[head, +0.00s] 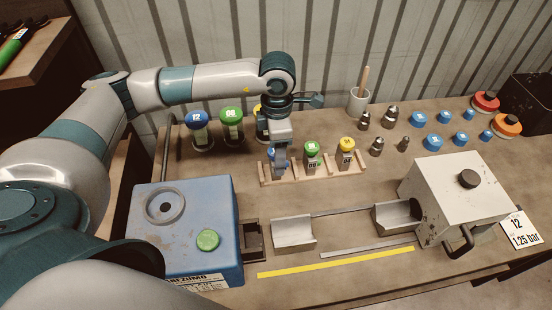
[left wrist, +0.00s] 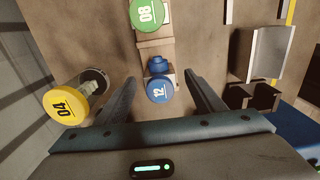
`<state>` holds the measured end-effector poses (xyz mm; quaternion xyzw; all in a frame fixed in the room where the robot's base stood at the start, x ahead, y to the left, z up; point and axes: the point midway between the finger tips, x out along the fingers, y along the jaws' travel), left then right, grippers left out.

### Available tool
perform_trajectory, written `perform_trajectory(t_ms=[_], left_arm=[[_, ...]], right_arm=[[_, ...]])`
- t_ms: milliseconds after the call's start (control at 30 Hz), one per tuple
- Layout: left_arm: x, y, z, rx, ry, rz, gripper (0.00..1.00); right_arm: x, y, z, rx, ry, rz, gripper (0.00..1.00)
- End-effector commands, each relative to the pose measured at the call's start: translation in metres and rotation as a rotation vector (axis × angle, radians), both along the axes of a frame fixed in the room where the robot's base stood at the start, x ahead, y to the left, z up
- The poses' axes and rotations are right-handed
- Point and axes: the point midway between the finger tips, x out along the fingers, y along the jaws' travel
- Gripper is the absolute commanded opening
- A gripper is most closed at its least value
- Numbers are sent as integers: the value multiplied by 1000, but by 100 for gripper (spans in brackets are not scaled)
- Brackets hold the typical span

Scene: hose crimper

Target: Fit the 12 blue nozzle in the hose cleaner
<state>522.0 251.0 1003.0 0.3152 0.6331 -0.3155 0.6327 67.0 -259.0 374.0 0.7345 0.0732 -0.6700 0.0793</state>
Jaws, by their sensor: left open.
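The blue 12 nozzle (left wrist: 160,89) stands in the wooden rack (head: 315,169), at its left end. In the head view it is mostly hidden behind my gripper. My left gripper (head: 279,168) points down over it. In the left wrist view the open fingers (left wrist: 160,77) lie on either side of the nozzle, with gaps visible; I cannot tell their exact height. The blue machine (head: 215,185), which looks like the hose cleaner, stands at front left with a round grey socket (head: 165,205) and a green button (head: 208,240) on top. My right gripper is not in view.
A green 08 nozzle (head: 312,150) and a yellow 04 nozzle (head: 347,145) share the rack. A cream machine (head: 455,195) is at right. Metal fittings and blue caps fill the back right.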

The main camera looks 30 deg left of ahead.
Motion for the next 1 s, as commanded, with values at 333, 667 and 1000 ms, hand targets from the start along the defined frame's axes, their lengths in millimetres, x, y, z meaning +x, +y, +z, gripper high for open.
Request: perform_trajectory(t_ms=[333,667,1000], left_arm=[[0,1,-27,1,-1,0,62],[0,1,-26,1,-1,0,62],[1,1,-26,0,-1,0,14]], right_arm=[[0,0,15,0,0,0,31],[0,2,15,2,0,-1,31],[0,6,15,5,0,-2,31]])
